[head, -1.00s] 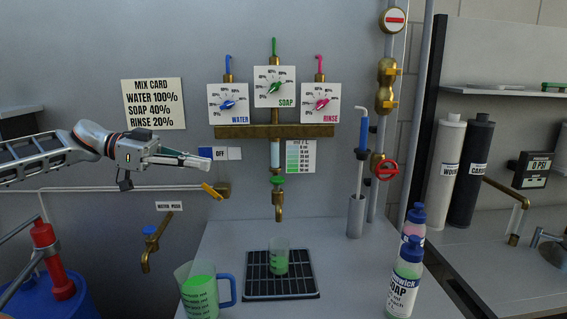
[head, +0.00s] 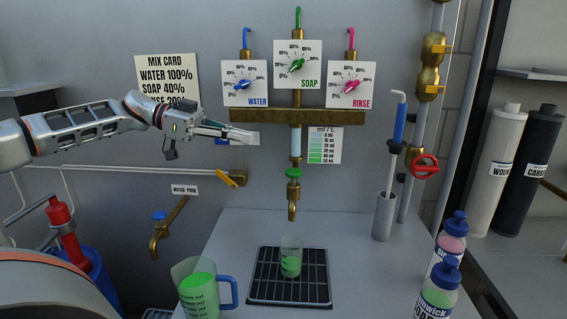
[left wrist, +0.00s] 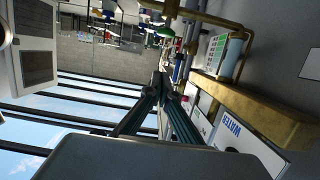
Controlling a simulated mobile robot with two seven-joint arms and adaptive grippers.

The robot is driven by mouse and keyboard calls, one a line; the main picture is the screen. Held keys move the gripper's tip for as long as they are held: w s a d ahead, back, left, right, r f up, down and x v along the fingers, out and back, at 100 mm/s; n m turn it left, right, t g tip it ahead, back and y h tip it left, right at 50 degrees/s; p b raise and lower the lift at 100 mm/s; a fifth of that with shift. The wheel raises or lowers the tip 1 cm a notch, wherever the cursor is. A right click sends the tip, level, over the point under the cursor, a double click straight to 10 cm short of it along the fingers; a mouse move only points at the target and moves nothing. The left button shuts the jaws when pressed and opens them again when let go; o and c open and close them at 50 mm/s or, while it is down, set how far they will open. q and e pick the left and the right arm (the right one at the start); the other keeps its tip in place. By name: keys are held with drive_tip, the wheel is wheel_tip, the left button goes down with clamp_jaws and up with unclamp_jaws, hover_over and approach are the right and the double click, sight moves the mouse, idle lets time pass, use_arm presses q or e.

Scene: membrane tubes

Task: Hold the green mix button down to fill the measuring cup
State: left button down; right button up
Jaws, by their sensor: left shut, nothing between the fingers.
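A green button-like part (head: 293,173) sits on the brass spout below a clear tube, under the brass manifold. A small clear measuring cup (head: 291,258) with green liquid in its lower part stands upright on the black drip grate (head: 262,292), below the spout. My left gripper (head: 250,137) is shut and empty, left of the clear tube, higher than the green part and apart from it. In the left wrist view its fingers (left wrist: 163,82) meet, with nothing between them. My right gripper is not in view.
A jug (head: 186,275) with green liquid and a blue handle stands left of the grate. Soap (head: 437,300) and pink bottles stand at right. Three dials for water, soap (head: 298,64) and rinse sit above the manifold (head: 290,122). A holder (head: 384,215) stands right of the spout.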

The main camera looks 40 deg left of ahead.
use_arm(q)
drive_tip(key=d, duration=0.1)
drive_tip(key=b, duration=0.3)
hover_over(294, 174)
drive_tip(key=a, duration=0.3)
wheel_tip(294, 174, down, 3)
wheel_tip(294, 174, down, 3)
drive_tip(key=shift+a+f, duration=0.1)
drive_tip(key=shift+f, duration=0.1)
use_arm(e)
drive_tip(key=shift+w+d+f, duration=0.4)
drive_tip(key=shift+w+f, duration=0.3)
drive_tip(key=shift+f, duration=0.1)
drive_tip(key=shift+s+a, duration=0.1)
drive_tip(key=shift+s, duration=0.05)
